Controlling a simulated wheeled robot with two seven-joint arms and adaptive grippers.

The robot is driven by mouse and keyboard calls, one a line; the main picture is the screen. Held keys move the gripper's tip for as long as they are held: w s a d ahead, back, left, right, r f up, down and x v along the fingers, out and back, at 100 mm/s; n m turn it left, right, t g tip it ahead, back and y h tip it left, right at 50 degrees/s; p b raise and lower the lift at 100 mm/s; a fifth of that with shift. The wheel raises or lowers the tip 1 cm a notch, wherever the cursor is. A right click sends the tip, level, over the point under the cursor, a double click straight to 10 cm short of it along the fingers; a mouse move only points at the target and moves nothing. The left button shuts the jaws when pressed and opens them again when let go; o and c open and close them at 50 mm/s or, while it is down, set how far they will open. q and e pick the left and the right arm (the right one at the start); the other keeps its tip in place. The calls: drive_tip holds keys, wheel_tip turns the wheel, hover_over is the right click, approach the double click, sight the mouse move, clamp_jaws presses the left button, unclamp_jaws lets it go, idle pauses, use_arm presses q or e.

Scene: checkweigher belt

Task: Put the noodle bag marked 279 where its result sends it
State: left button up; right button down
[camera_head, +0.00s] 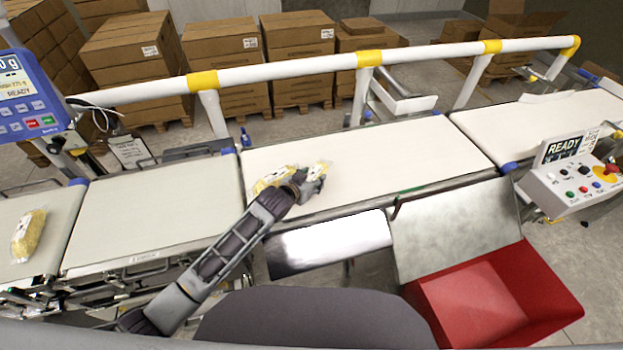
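Yellow noodles in a clear bag (271,179) lie on the middle white belt (400,155), close to its left end. More yellow bag (319,167) shows just to the right, behind my gripper; I cannot tell whether it is the same bag. My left gripper (312,184) is low over the belt at these bags, and its fingers partly hide them. I cannot see whether it is open or shut, or whether it touches a bag. Another noodle bag (28,235) lies on the far left belt. No number on any bag is readable. My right gripper is out of view.
A blue weigher display (32,95) at the left reads READY. A control box (575,180) at the right also shows READY. A red bin (490,300) stands below a grey chute (450,225). A white rail (290,70) runs behind the belts, with stacked cartons beyond.

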use_arm(q)
drive_tip(key=shift+o, duration=0.6)
drive_tip(key=shift+r, duration=0.2)
drive_tip(key=shift+v, duration=5.95)
drive_tip(key=shift+a+f, duration=0.1)
